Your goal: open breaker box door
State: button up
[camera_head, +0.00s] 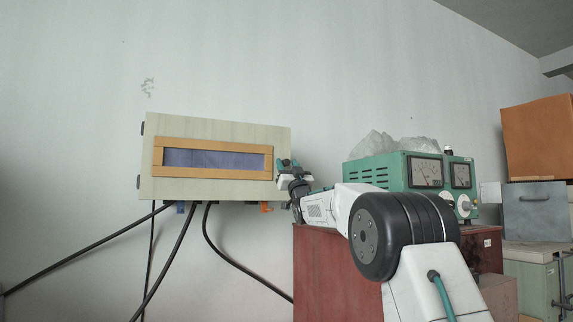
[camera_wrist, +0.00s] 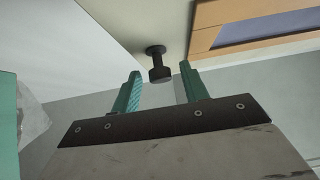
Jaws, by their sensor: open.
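The breaker box (camera_head: 215,130) is a pale beige box on the wall, with its door shut as far as I can see. An orange-framed dark window (camera_head: 213,159) is set in the door, and its frame also shows in the wrist view (camera_wrist: 205,38). A small black knob (camera_wrist: 158,66) stands out from the door in the wrist view. My gripper (camera_head: 288,164) is at the right edge of the box. In the wrist view its green fingers (camera_wrist: 158,86) are open, one on each side of the knob's near end, with no clear contact.
A green meter unit (camera_head: 400,171) with plastic wrap on top stands on a red cabinet (camera_head: 330,270) at the right, close to my arm. Black cables (camera_head: 180,250) hang below the box. Grey and orange boxes stand far right. The wall left of the box is clear.

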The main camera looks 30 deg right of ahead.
jog(key=shift+x, duration=0.85)
jog(key=shift+c, duration=0.4)
grip_shut()
jog(key=shift+s, duration=0.1)
